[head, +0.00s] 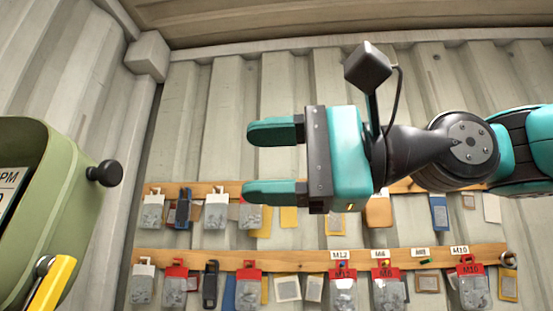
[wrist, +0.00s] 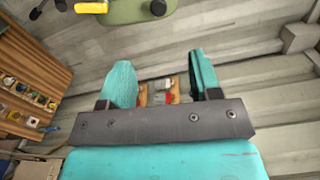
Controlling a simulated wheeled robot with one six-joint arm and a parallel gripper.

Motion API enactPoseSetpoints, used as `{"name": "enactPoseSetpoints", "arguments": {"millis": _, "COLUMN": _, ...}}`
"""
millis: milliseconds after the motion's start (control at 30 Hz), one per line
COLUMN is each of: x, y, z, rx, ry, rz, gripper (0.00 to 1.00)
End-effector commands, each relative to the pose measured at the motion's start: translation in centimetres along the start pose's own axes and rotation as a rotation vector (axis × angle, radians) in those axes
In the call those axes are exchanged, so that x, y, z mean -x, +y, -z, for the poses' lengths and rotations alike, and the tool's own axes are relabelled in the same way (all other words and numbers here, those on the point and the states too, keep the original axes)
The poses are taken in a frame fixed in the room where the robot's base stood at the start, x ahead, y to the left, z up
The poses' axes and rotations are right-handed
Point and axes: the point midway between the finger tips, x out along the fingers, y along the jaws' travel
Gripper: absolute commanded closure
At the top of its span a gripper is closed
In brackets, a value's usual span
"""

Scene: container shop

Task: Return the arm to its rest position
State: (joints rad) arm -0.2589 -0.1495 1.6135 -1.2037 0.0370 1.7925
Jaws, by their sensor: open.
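My gripper (head: 270,162) is in the middle of the head view, pointing left, with its two teal fingers apart and nothing between them. My arm comes in from the right edge. The gripper is in front of the corrugated wall and hides part of the upper rail. In the wrist view my gripper (wrist: 162,85) also shows its two fingers spread, with a gap through which a few hanging packets show far off.
Wooden rails (head: 215,258) on the corrugated wall carry several hanging packets and labels. A green machine (head: 75,190) with a black knob (head: 105,173) and a yellow lever (head: 52,284) stands at the left. A wooden shelf (wrist: 40,62) with small items is left in the wrist view.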

Motion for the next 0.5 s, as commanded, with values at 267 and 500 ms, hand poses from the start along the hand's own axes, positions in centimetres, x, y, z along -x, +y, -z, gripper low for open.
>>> {"name": "enactPoseSetpoints", "arguments": {"millis": 267, "x": 0.1, "y": 0.0, "z": 0.1, "rx": 0.0, "ry": 0.002, "rz": 0.0, "gripper": 0.42}}
{"name": "enactPoseSetpoints", "arguments": {"millis": 500, "x": 0.1, "y": 2.7, "z": 1.2, "rx": 0.039, "ry": 0.04, "rz": -0.037, "gripper": 0.42}}
